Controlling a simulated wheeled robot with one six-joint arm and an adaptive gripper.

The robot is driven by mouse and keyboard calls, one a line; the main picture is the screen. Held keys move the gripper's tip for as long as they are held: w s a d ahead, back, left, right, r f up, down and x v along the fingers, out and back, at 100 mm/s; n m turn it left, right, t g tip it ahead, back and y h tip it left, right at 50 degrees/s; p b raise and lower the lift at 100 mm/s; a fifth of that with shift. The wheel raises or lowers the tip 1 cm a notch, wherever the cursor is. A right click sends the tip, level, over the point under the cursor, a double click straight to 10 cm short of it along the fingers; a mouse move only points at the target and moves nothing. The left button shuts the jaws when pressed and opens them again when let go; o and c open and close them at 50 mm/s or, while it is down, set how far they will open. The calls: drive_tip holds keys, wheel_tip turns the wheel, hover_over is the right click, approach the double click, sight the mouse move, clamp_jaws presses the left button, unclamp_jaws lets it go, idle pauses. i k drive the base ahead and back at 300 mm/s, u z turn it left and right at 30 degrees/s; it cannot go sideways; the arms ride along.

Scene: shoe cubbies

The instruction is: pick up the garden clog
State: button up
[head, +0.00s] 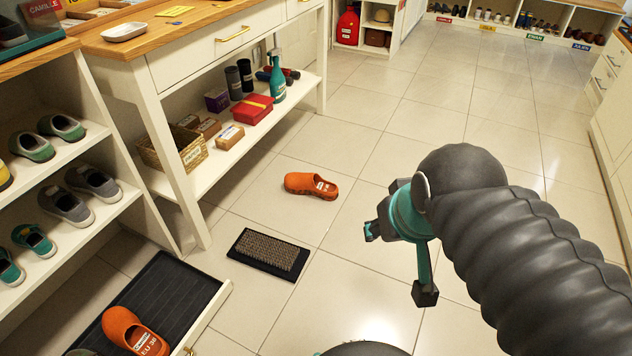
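A second orange clog (125,325) sits in a black ribbed tray (165,290) at the lower left, with a label reading EU 38. My gripper (398,264) is to the right of and nearer than the floor clog, apart from it. Its two teal and black fingers are spread, with nothing seen between them.
A brush mat (268,254) lies on the floor in front of the clog. A white table (180,75) with a loaded lower shelf stands to the left, beside a shoe rack (90,135). White cabinets line the right edge. Open floor lies around and behind the clog.

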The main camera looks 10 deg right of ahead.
sight(298, 183)
drive_tip(key=z, duration=0.75)
drive_tip(key=i, duration=0.65)
drive_tip(key=z, duration=0.75)
drive_tip(key=i, duration=0.85)
drive_tip(key=u, duration=0.8)
drive_tip(key=i, duration=0.8)
drive_tip(key=u, duration=0.95)
